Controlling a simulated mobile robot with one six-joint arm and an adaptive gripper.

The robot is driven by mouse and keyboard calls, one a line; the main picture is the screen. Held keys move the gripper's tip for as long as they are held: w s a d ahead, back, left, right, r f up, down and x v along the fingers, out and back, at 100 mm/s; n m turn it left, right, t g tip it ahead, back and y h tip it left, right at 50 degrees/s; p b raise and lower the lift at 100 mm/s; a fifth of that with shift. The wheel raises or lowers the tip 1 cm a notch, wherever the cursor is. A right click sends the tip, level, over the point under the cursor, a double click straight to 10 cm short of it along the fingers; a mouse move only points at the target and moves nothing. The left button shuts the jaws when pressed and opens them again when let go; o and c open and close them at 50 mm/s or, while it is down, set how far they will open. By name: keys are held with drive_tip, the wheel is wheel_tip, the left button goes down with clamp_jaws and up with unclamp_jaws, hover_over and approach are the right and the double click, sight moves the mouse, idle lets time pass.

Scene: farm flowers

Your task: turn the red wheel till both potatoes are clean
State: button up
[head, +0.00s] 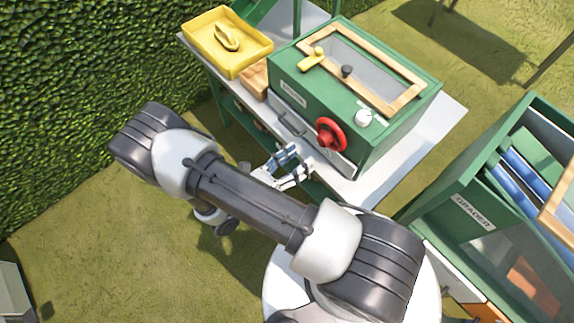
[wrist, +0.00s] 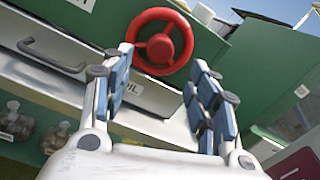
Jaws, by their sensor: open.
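The red wheel (head: 331,135) is on the front of a green box-shaped washer (head: 378,140) that stands on a pale table. In the wrist view the wheel (wrist: 160,41) shows upper middle, beyond my fingers, with its spokes and hub clear. My gripper (head: 298,166) is open and empty in front of the washer, below and left of the wheel in the head view. In the wrist view my gripper (wrist: 160,90) has its two blue-padded fingers wide apart, short of the wheel and not visibly touching it. The potatoes cannot be made out through the washer's wood-framed lid window (head: 362,75).
A drawer handle (head: 291,126) is left of the wheel. A yellow tray (head: 232,65) stands behind left, and a white knob (head: 364,117) is above right of the wheel. A green grader (head: 470,200) is at right. Jars (wrist: 14,122) sit under the table. Grass lies open at left.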

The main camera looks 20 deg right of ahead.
drive_tip(key=v, duration=0.4)
idle(1.4)
drive_tip(key=s+r+m+y, duration=0.3)
drive_tip(key=r+m+y, duration=0.2)
drive_tip(key=r+m, duration=0.3)
drive_tip(key=s+r+m+y, duration=0.3)
drive_tip(key=r+m+y, duration=0.3)
drive_tip(key=r, duration=0.6)
drive_tip(key=s+r+m+y, duration=0.3)
drive_tip(key=r+m+y, duration=0.3)
drive_tip(key=r+m, duration=0.4)
drive_tip(key=shift+s+d+m+g, duration=0.4)
drive_tip(key=shift+m, duration=0.2)
drive_tip(key=shift+r, duration=0.1)
drive_tip(key=shift+c, duration=0.6)
